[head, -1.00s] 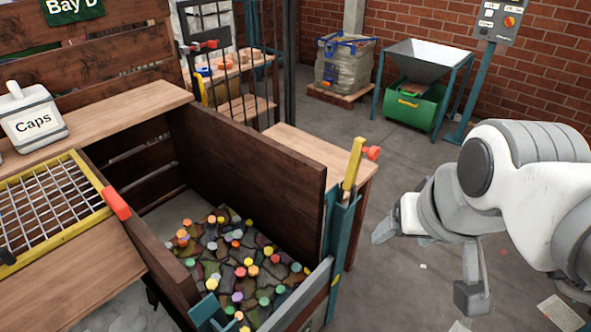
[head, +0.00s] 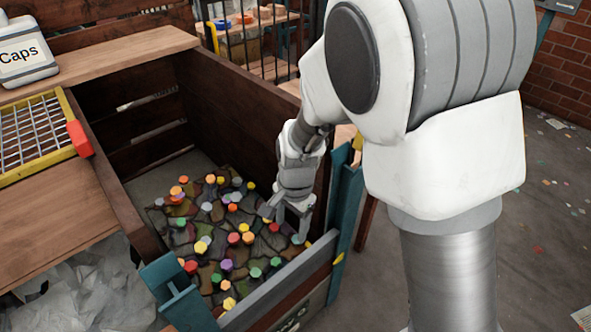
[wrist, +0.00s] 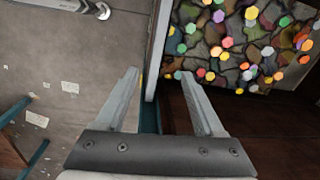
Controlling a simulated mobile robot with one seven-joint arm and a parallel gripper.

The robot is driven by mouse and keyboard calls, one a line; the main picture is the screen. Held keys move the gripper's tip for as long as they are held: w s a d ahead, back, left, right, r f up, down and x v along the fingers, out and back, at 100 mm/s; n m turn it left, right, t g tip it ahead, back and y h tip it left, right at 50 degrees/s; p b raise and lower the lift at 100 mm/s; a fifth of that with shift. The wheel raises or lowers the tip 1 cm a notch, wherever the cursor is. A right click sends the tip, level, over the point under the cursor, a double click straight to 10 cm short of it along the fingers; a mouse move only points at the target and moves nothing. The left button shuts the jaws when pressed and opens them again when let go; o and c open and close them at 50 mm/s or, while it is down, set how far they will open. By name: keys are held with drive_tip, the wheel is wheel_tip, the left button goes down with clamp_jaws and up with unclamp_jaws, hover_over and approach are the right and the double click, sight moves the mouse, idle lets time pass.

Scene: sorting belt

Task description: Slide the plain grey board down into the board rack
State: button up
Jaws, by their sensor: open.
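A grey board (head: 285,288) stands on edge across the front of the bin, between two teal posts (head: 345,205). In the wrist view its thin top edge (wrist: 157,45) runs up between my fingers. My gripper (head: 285,228) is open and points down near the board's right end. In the wrist view one finger of my gripper (wrist: 158,75) is on each side of the board's line; I see no contact. I cannot tell any separate board rack apart from the teal posts. The board's lower part is partly out of view.
Brown wooden walls (head: 245,110) enclose the bin, whose floor holds dark pieces and several coloured caps (head: 233,237). A Caps jug (head: 25,50) and a yellow-framed grid (head: 40,130) are at left. Open floor (head: 545,200) lies at right.

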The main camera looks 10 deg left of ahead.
drive_tip(key=m+b, duration=0.1)
drive_tip(key=b, duration=0.1)
hover_over(282, 281)
drive_tip(key=w, duration=0.2)
wheel_tip(282, 281, down, 9)
drive_tip(key=shift+h, duration=0.3)
drive_tip(key=f+b, duration=0.2)
drive_tip(key=f, duration=0.6)
drive_tip(key=f+b, duration=0.3)
drive_tip(key=f, duration=0.6)
drive_tip(key=shift+s+a+f+b, duration=0.15)
drive_tip(key=shift+a+f+b, duration=0.1)
drive_tip(key=shift+b, duration=0.1)
clamp_jaws()
drive_tip(key=c, duration=0.6)
unclamp_jaws()
clamp_jaws()
